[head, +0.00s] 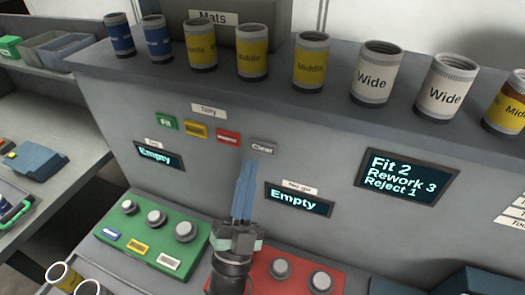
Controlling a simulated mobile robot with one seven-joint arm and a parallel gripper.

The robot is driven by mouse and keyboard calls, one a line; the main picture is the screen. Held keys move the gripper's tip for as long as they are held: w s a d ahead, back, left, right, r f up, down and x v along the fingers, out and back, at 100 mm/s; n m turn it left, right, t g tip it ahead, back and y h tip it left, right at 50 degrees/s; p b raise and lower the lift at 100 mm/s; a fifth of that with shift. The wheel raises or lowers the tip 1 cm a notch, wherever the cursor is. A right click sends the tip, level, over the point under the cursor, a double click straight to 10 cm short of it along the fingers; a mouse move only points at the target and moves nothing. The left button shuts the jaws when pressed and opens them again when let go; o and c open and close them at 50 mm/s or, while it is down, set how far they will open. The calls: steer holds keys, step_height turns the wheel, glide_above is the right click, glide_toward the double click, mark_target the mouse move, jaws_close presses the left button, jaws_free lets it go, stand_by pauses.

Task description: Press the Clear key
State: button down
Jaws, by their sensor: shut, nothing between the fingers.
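The Clear key (262,147) is a grey key on the upright grey panel, rightmost in the row under the Tally label (209,111). To its left are a red key (228,138), a yellow key (196,129) and a green key (166,122). My gripper (248,163) points up toward the panel with its blue fingers shut and empty. Its fingertips appear just below and left of the Clear key. I cannot tell whether they touch the panel. The Clear key's face is in plain view.
A display (407,177) reads Fit 2, Rework 3, Reject 1. Two smaller displays read Empty, one at left (159,155) and one at right (298,199). Several labelled cans line the ledge above. Below are a green box (190,250) and a red box (262,284) with grey knobs.

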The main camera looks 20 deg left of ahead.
steer(key=shift+w+b, duration=0.35)
steer(key=shift+w, duration=0.6)
steer(key=shift+w+f+b, duration=0.1)
steer(key=shift+w+b, duration=0.05)
steer(key=shift+b, duration=0.15)
stand_by(1.2)
steer(key=shift+w, duration=0.25)
steer(key=shift+w+d+b, duration=0.1)
steer(key=shift+w+b, duration=0.25)
steer(key=shift+b, duration=0.2)
stand_by(0.4)
steer(key=shift+s, duration=0.8)
steer(key=shift+s+p, duration=0.85)
steer(key=shift+s, duration=1.65)
